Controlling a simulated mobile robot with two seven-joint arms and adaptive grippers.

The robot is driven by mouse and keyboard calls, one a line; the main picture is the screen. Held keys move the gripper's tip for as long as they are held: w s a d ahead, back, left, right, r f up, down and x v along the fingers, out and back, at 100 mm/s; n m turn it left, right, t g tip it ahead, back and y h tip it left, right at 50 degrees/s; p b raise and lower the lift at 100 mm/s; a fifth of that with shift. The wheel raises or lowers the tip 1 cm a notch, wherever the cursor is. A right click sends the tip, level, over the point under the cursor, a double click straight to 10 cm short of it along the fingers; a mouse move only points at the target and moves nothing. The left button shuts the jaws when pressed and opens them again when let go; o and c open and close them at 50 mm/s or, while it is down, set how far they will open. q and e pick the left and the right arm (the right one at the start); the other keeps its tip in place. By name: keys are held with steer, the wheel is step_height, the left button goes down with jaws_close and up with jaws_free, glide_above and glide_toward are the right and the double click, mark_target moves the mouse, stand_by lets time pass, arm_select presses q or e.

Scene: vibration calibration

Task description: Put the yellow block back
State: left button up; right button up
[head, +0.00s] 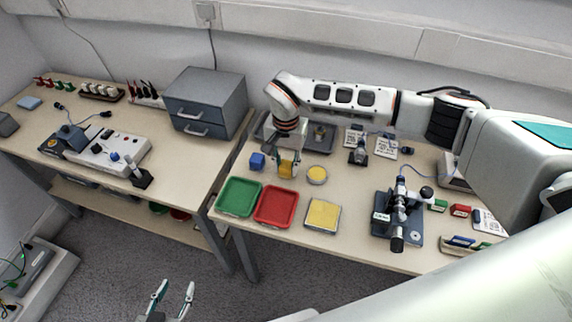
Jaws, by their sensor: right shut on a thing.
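The yellow block (287,169) is between the fingers of my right gripper (287,174), which is shut on it. The gripper points down over the right-hand table, behind the red tray, and partly covers the block. I cannot tell whether the block touches the table. A blue block (257,161) stands just to its left. My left gripper (173,296) is open and empty, low at the bottom of the view, over the floor and away from the tables.
A green tray (222,210), a red tray (262,221) and a yellow square pad (323,214) line the front edge. A round yellow-topped dish (317,175) stands right of my gripper. A grey drawer cabinet (241,109) is behind left; a microscope-like instrument (399,212) stands right.

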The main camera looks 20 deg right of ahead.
mark_target(286, 165)
steer(key=shift+r, duration=0.1)
steer(key=o, duration=1)
steer(key=shift+c, duration=0.2)
steer(key=shift+w+r, duration=0.1)
steer(key=shift+r, duration=0.3)
step_height(286, 165, up, 11)
steer(key=shift+r, duration=0.15)
